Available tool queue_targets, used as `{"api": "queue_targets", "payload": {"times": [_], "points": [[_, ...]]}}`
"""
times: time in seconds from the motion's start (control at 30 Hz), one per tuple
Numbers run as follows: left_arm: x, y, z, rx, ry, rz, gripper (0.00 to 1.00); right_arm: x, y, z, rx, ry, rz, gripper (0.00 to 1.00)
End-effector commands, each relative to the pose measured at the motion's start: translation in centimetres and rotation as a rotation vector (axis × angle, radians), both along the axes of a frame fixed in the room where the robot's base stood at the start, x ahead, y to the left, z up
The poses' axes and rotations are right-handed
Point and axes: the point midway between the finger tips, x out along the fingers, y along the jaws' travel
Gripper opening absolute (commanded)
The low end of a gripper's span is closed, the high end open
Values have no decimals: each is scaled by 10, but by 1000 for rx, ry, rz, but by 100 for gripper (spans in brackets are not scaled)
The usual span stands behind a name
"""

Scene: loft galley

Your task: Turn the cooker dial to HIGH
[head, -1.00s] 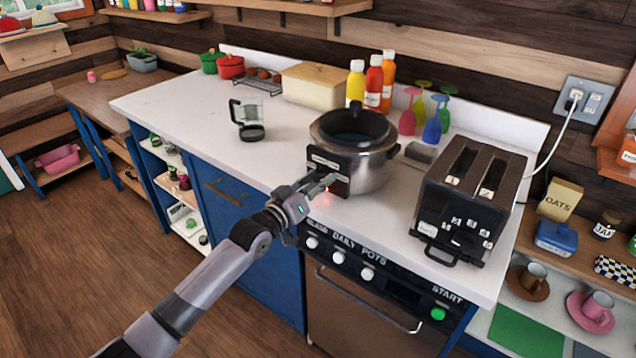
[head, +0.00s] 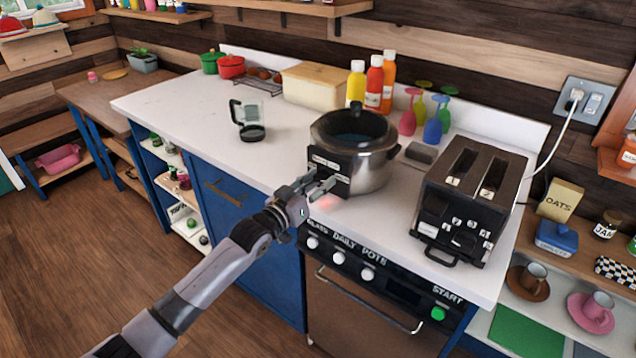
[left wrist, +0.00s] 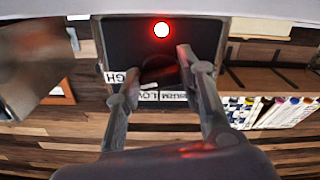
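The cooker (head: 372,172) is a round steel pot with a dark lid on the white counter. Its black control panel (head: 330,167) faces my left gripper (head: 322,186). In the left wrist view, the panel (left wrist: 115,45) appears upside down, with a lit red lamp (left wrist: 162,30) and white labels reading LOW and, partly covered, HIGH (left wrist: 122,77) and WARM. The dark round dial (left wrist: 158,70) shows between the fingertips of my left gripper (left wrist: 155,72). The fingers are apart, one on each side of the dial; contact is unclear. My right gripper is out of view.
A black toaster (head: 470,200) stands to the right of the cooker. Bottles (head: 374,84) and coloured glasses (head: 432,118) stand behind it. A glass jug (head: 250,120) is to the left, with clear counter between. An oven with knobs (head: 340,257) is below my gripper.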

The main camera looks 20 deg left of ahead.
Motion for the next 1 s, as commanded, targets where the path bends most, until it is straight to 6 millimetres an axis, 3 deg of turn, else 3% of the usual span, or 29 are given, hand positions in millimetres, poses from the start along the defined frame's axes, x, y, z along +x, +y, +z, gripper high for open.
{"api": "queue_targets", "payload": {"times": [0.3,0.67,1.0], "points": [[0,0,-1,-1,1,1,55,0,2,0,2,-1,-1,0],[-5,2,-1,-2,1,0,55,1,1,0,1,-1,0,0],[-59,22,-2,-1,4,0,55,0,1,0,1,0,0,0]]}}
